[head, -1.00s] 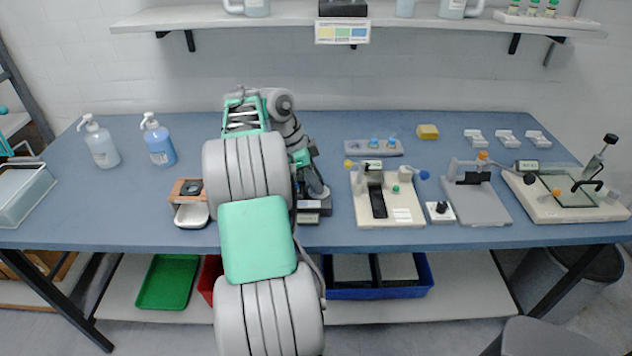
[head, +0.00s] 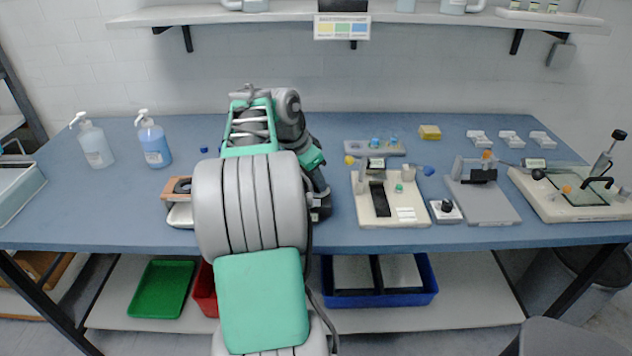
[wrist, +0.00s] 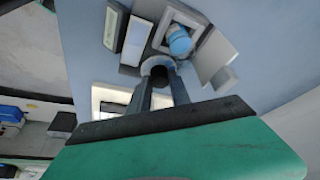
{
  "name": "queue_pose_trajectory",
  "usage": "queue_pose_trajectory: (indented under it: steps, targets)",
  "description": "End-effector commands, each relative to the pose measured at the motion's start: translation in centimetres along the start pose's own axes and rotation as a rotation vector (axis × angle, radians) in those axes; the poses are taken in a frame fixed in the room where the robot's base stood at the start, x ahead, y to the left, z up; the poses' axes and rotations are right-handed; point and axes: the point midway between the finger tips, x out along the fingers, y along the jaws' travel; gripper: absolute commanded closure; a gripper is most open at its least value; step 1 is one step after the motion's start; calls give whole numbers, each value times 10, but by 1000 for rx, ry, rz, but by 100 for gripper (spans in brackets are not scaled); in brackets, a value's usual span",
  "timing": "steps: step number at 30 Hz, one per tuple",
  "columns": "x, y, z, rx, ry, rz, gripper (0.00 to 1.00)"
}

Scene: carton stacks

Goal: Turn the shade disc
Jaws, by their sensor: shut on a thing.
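In the wrist view my gripper (wrist: 160,82) is shut on a small dark round piece (wrist: 159,71), which looks like the shade disc or its knob. The fingers stand on either side of it, and much of it is hidden between them. Just beyond it is a grey device (wrist: 215,57) with a blue cylinder (wrist: 180,42) set in it. I cannot tell how far the disc is turned. In the head view my own arm covers the gripper and the disc.
On the bench (head: 350,238), a wooden-sided unit (head: 176,190) stands left of my arm. Two pump bottles (head: 154,142) stand further left. A cream instrument (head: 385,205) and a grey stand (head: 490,203) are to the right. A shelf (head: 280,14) runs above.

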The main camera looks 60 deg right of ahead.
Motion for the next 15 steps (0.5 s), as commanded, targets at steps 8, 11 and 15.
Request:
queue_pose_trajectory:
  steps: [8, 11, 15]
  targets:
    - [-1, -1, 0, -11, 0, -6, 100]
    - [-1, -1, 0, -11, 0, -6, 100]
    - [-1, -1, 0, -10, 0, -5, 69]
